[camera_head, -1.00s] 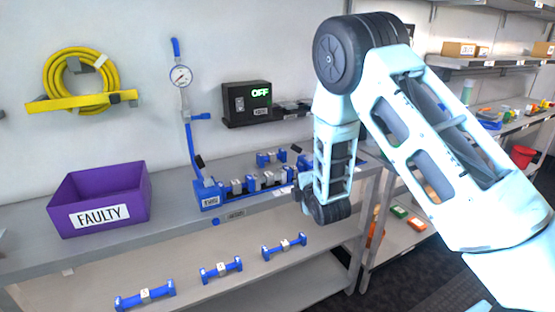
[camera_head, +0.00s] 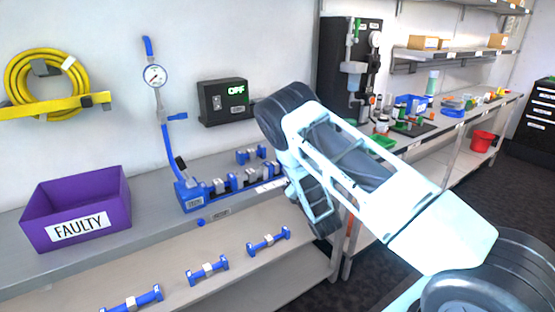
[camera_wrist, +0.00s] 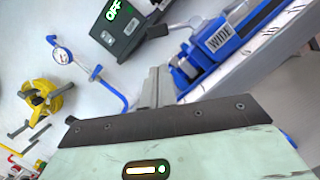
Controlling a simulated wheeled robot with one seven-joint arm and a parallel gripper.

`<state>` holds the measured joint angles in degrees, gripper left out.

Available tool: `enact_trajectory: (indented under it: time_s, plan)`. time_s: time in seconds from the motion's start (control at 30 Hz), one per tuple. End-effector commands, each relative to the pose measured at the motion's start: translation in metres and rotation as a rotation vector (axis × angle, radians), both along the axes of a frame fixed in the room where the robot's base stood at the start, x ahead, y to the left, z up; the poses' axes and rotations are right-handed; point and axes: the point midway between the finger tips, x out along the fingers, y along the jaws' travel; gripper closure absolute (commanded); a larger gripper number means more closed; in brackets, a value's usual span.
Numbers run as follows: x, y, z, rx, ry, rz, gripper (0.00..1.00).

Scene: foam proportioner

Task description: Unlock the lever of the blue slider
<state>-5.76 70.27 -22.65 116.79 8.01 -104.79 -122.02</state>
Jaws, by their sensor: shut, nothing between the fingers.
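The blue slider (camera_head: 192,198) lies on the upper shelf of the bench, with a label on its near left end. In the wrist view its blue end (camera_wrist: 195,55) with the WIDE label is at the upper right. A black handle (camera_head: 181,162), apparently the lever, stands tilted at the slider's left end. My gripper (camera_wrist: 157,74) is shut and empty, pointing toward the slider's end and apart from the handle. In the head view my arm hides it.
A purple FAULTY bin (camera_head: 110,215) stands left of the slider. A gauge (camera_head: 154,76) on a blue pipe rises behind it. Several blue parts lie on the lower shelf (camera_head: 235,275). A black dispenser panel (camera_head: 335,60) stands to the right.

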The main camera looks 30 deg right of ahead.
Motion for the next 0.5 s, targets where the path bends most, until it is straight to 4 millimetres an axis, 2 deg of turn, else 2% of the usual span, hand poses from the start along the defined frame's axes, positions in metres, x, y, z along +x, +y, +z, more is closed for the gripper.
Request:
enact_trajectory:
  time_s: [0.17, 0.5]
  plan:
    - [0.018, -0.002, 0.006, 0.002, -0.002, 0.000, 1.00]
    - [0.075, -0.009, 0.019, 0.001, -0.002, 0.000, 1.00]
